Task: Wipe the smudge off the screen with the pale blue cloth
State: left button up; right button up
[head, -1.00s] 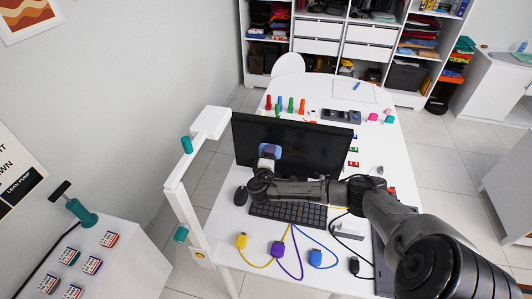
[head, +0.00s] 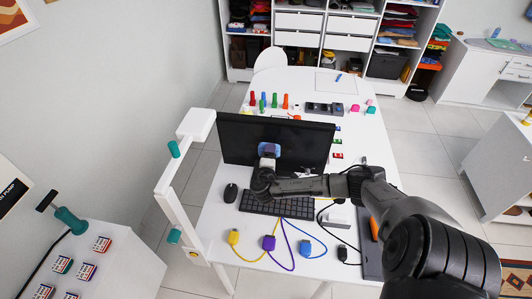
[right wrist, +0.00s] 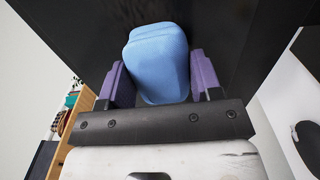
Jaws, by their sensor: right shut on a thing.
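The screen (head: 238,138) is a dark monitor standing on the white desk, its face turned toward me. My right gripper (head: 268,153) is in front of its middle part, a little left of centre. It is shut on the pale blue cloth (head: 271,147), a folded block-like pad. In the right wrist view the cloth (right wrist: 157,60) sits between the two purple fingers, with the dark screen (right wrist: 75,30) behind it. I cannot tell whether the cloth touches the screen. No smudge can be made out; the cloth and gripper hide part of the screen. My left gripper is out of view.
A keyboard (head: 270,205) and a mouse (head: 231,193) lie below the screen. Yellow, purple and blue cabled plugs lie along the desk's front edge. A white post frame (head: 178,190) stands at the left. Coloured small items stand behind the screen.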

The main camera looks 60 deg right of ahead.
aim_at(279, 154)
jog(key=shift+s+d+r+p, duration=0.1)
jog(key=shift+s+d+p, duration=0.15)
jog(key=shift+s, duration=0.35)
jog(key=shift+s+d+p, duration=0.15)
jog(key=shift+s+p, duration=0.15)
jog(key=shift+s, duration=0.25)
jog(key=shift+s+d+p, duration=0.1)
jog(key=shift+s+p, duration=0.25)
jog(key=shift+s, duration=0.1)
jog(key=shift+s+d+p, duration=0.25)
jog(key=shift+s+p, duration=0.3)
jog(key=shift+s, duration=0.4)
jog(key=shift+s+d+p, duration=0.2)
jog(key=shift+s+p, duration=0.15)
jog(key=shift+s, duration=0.3)
jog(key=shift+s+d+p, duration=0.25)
jog(key=shift+s+p, duration=0.15)
jog(key=shift+s, duration=0.3)
jog(key=shift+s+d+p, duration=0.2)
jog(key=shift+s+p, duration=0.15)
jog(key=shift+s, duration=0.3)
